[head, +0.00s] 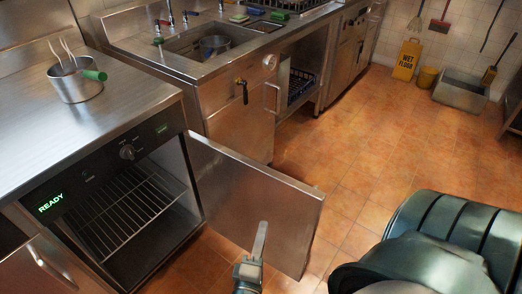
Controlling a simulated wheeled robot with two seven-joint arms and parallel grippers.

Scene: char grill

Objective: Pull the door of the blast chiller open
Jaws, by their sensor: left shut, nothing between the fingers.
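The blast chiller (158,133) stands at the left under a steel counter, with a dark control panel, a knob and a green READY display. Its steel door (258,200) stands wide open, swung out to the right, and the wire racks (125,210) inside are in plain view. My left gripper (261,232) is in front of the door's lower middle, pointing up in the picture, shut and empty. I cannot tell whether it touches the door. The door's handle does not show. My right gripper is not in view.
A steel pot (75,82) with utensils stands on the counter. A sink unit (205,65) is behind the chiller. A yellow wet-floor sign (407,60) and a steel floor basin (461,91) stand at the back right. The tiled floor (350,140) between is clear.

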